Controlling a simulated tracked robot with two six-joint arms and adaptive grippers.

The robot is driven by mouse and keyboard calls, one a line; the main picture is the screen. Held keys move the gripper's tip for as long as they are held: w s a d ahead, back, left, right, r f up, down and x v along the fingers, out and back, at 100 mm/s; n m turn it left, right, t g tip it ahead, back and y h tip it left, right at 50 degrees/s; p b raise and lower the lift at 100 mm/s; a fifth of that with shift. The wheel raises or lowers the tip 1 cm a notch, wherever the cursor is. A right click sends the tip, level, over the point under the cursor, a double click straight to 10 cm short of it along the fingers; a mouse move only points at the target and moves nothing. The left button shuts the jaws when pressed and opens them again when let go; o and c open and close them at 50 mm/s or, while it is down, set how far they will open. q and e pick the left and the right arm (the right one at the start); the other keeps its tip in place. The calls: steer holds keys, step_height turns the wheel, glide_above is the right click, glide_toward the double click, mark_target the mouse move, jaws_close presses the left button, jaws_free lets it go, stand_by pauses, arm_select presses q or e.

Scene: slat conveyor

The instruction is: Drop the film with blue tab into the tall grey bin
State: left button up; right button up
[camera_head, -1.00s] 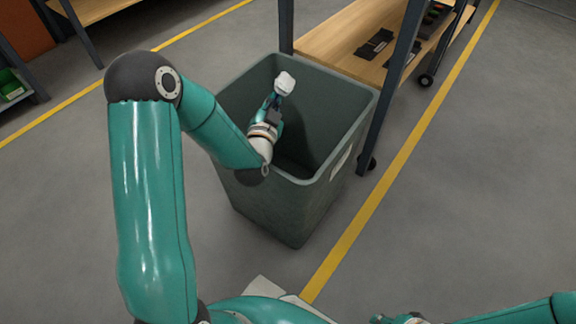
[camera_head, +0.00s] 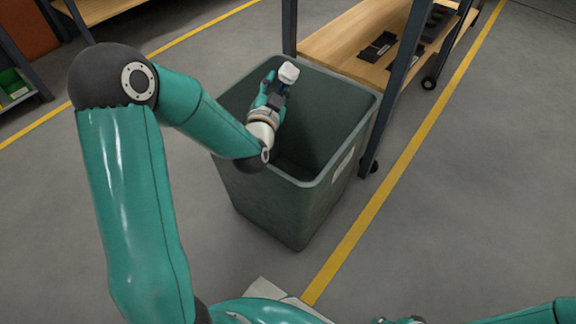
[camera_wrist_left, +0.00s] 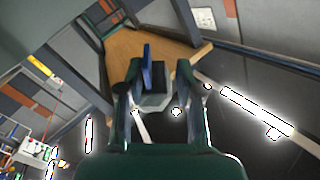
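The tall grey bin (camera_head: 285,215) stands open-topped in the middle of the head view. My left gripper (camera_head: 279,88) is over the bin's opening, reaching toward its far side. It holds a small whitish film (camera_head: 288,73) at its tips, with a bit of blue beside it. In the left wrist view the fingers (camera_wrist_left: 157,80) stand somewhat apart with the pale film (camera_wrist_left: 155,103) between them and the blue tab (camera_wrist_left: 147,66) sticking up. My right gripper (camera_head: 385,321) is mostly cut off at the bottom edge, so its fingers are hidden.
A wooden-topped rack (camera_head: 350,45) with dark posts and casters stands right behind the bin, with black items (camera_head: 378,46) on it. A yellow floor line (camera_head: 400,165) runs past the bin's right side. The floor to the right is clear.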

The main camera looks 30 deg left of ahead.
arm_select(q)
steer(key=shift+r, duration=2.35)
steer(key=shift+f, duration=0.1)
